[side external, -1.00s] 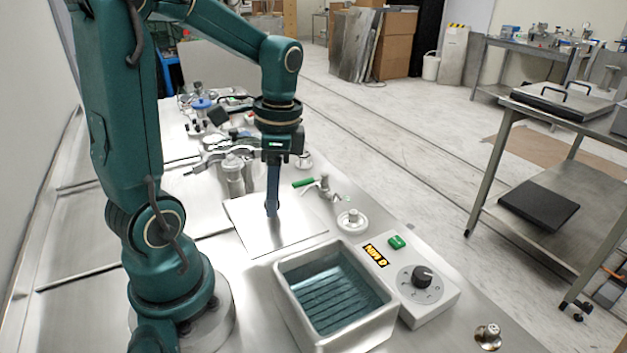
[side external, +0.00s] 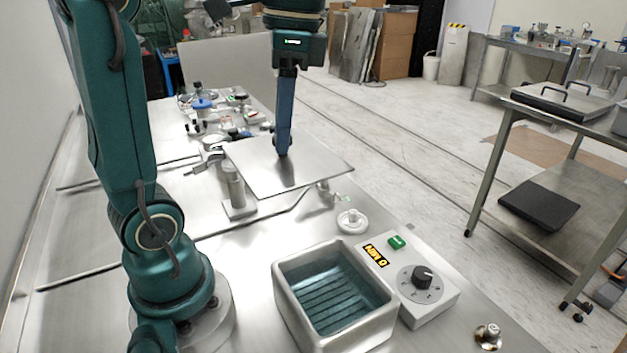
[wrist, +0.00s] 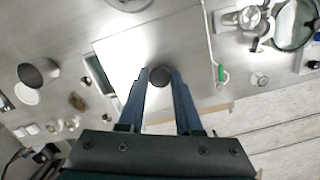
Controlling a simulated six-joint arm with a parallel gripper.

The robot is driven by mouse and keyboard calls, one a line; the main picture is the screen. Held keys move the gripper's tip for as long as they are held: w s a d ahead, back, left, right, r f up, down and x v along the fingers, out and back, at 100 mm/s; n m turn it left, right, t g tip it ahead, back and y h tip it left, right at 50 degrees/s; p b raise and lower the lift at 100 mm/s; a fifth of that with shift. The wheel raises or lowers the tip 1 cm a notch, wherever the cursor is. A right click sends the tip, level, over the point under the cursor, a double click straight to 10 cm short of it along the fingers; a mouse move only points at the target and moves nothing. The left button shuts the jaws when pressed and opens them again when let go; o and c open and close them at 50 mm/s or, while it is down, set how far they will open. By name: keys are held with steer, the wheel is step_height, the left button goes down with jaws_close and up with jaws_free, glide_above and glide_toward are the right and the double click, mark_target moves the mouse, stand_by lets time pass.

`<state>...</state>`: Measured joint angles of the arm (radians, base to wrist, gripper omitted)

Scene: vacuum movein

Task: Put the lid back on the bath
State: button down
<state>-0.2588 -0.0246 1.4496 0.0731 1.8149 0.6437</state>
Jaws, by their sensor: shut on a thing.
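The lid (side external: 310,172) is a flat, square, shiny metal plate, held about level above the bench in the side view. My gripper (side external: 284,153) is shut on the lid's knob. In the wrist view the dark round knob (wrist: 160,75) sits between my fingertips, with the pale lid (wrist: 122,55) spreading out beneath. The bath (side external: 283,287) is a square metal tub with an open top, and its blue-green ribbed inside shows. It stands nearer the side camera than the lid, and the lid is clear of it.
A control box (side external: 443,295) with a black dial (side external: 422,277) and green switch (side external: 397,242) adjoins the bath on the right. A small white round fitting (side external: 352,222) stands behind it. A metal post (side external: 233,190) stands by the lid's left edge. Glassware and tools crowd the bench behind.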

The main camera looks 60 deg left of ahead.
steer(key=w+d+f, duration=0.1)
steer(key=d+f, duration=1)
steer(key=d, duration=0.1)
steer(key=shift+w+f, duration=0.1)
steer(key=shift+f, duration=0.2)
steer(key=shift+f, duration=0.3)
steer(key=c, duration=0.6)
jaws_free()
steer(key=shift+r, duration=0.15)
